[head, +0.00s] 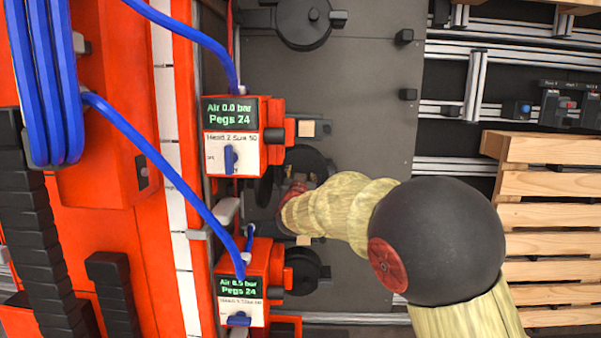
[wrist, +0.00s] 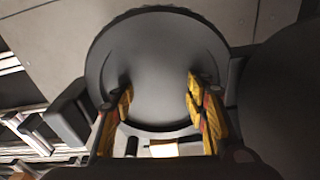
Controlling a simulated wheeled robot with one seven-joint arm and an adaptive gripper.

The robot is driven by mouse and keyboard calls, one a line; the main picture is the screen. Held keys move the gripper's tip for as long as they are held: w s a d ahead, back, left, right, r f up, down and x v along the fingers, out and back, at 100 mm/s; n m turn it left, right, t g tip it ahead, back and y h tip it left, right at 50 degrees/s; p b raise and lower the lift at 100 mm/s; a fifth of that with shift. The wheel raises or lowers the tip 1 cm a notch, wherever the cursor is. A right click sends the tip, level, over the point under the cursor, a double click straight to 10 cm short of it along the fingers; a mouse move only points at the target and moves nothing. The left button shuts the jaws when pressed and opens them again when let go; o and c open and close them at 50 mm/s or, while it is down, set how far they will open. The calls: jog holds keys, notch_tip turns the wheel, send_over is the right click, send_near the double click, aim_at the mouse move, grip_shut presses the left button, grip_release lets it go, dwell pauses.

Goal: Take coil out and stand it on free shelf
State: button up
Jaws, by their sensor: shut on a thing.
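A dark round coil (wrist: 160,65) fills the middle of the wrist view. My gripper (wrist: 160,112) has its yellow-and-red fingers on either side of the coil's lower part and is shut on it; the exact contact is hard to see. In the head view, my gripper (head: 291,196) is at the grey panel beside a black round coil (head: 308,163), between two orange heads. My arm hides part of this area. I cannot tell which surface is the free shelf.
The upper orange head (head: 243,112) reads Air 0.0 bar, Pegs 24; its blue lever is upright. The lower orange head (head: 240,288) reads Air 0.5 bar, Pegs 24; its lever lies crosswise. Blue hoses (head: 160,150) run to both. Wooden pallets (head: 548,185) stand at right.

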jog(key=shift+r, duration=0.45)
jog(key=s+d+p, duration=0.2)
jog(key=s+d, duration=0.1)
jog(key=s, duration=0.5)
jog(key=s+d+p, duration=0.1)
jog(key=s+d, duration=0.2)
jog(key=s, duration=0.6)
notch_tip(320, 180, up, 4)
jog(key=w+a+n+y, duration=0.1)
jog(key=w+a+y, duration=0.1)
jog(key=a, duration=0.1)
jog(key=d+f+h, duration=0.1)
jog(key=d+f, duration=1.5)
jog(key=f, duration=0.3)
jog(key=shift+w+d+f, duration=0.35)
jog(key=shift+w, duration=0.05)
